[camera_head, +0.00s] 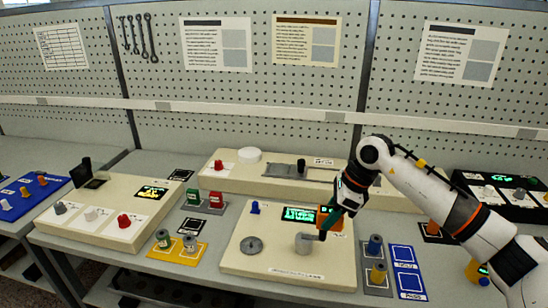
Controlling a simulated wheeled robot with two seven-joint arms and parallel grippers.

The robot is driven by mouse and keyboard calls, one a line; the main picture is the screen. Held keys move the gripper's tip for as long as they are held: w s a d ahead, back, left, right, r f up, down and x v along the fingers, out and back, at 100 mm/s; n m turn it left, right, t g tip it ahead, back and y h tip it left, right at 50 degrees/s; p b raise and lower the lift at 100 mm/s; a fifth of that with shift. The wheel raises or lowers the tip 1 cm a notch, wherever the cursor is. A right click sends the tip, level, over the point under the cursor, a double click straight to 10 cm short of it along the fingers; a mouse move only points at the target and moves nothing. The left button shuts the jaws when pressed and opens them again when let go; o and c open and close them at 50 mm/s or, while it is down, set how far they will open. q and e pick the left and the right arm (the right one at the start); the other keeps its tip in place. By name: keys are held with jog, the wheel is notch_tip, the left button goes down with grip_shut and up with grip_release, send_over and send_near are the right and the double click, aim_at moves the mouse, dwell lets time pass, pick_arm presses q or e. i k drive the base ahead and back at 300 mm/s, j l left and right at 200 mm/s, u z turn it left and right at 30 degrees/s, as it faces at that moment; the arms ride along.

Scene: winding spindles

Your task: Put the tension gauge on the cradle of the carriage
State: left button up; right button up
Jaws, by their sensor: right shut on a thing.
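My right gripper (334,219) reaches down over the front middle console and is shut on an orange and black block, which looks like the tension gauge (324,213). The dark green fingers hide part of it. It is just right of the console's green display, and I cannot tell whether it touches the console. The fingertips are close to a grey cylinder (305,243) on that console. The carriage (301,166) seems to be the small dark upright piece on the slide of the rear console. Its cradle is too small to make out. My left gripper is not in view.
The front console (235,262) also has a grey disc (251,245) and a blue knob (255,207). The rear console (205,178) lies behind it. Coloured cylinders stand on pads to both sides. A blue tray (408,270) is at right. My right arm crosses the right side.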

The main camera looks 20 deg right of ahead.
aim_at(279, 170)
jog(key=i, duration=1.45)
